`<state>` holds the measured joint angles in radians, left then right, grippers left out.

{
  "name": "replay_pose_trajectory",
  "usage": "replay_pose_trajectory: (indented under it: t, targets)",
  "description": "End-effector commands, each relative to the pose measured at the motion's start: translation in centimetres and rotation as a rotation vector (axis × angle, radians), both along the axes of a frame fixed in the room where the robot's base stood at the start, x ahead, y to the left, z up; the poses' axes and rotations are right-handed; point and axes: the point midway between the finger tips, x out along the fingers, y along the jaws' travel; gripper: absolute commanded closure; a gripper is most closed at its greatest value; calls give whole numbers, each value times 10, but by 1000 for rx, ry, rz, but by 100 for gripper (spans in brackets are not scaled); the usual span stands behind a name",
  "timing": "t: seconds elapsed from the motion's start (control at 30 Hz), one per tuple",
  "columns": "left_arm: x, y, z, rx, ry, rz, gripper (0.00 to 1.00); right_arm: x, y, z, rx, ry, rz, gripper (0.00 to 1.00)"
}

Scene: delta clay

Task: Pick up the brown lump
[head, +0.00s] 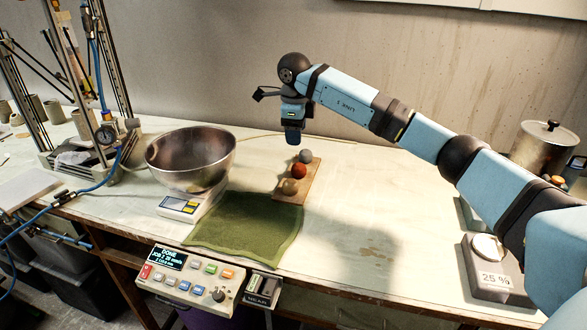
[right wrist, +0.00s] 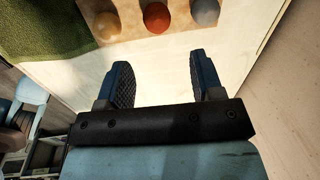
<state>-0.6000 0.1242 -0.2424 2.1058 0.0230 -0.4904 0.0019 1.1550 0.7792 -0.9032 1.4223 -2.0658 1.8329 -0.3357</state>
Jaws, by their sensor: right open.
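The brown lump (head: 290,187) is a tan-brown ball at the near end of a small wooden board (head: 281,197). A red-orange lump (head: 299,171) and a grey lump (head: 306,156) sit behind it in a row. In the right wrist view the brown lump (right wrist: 107,26) is at the top left, beside the red-orange lump (right wrist: 157,17) and the grey lump (right wrist: 205,12). My right gripper (head: 293,142) hangs pointing down near the grey end of the board. Its two fingers (right wrist: 157,80) are apart and nothing is between them. My left gripper is not in view.
A metal bowl (head: 190,158) stands on a scale (head: 186,205) left of the board. A green cloth (head: 240,226) lies in front. A control box (head: 190,280) is at the front edge. The centre-right table is clear.

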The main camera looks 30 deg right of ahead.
Motion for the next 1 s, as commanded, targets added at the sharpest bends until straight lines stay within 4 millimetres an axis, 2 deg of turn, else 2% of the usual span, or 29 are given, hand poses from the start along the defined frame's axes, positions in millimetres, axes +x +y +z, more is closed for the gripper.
replay_pose_trajectory:
  t: [0.1,0.3,0.57,0.83,1.0]
  targets:
    - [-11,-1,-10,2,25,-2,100,2,-1,-28,2,5,1,39]
    - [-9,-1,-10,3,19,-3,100,5,-4,-61,4,2,2,39]
    - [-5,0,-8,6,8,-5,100,6,-6,-76,5,1,2,39]
    - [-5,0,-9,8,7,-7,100,4,-10,-115,5,2,2,39]
    - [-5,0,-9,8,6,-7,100,6,-11,-124,5,0,3,39]
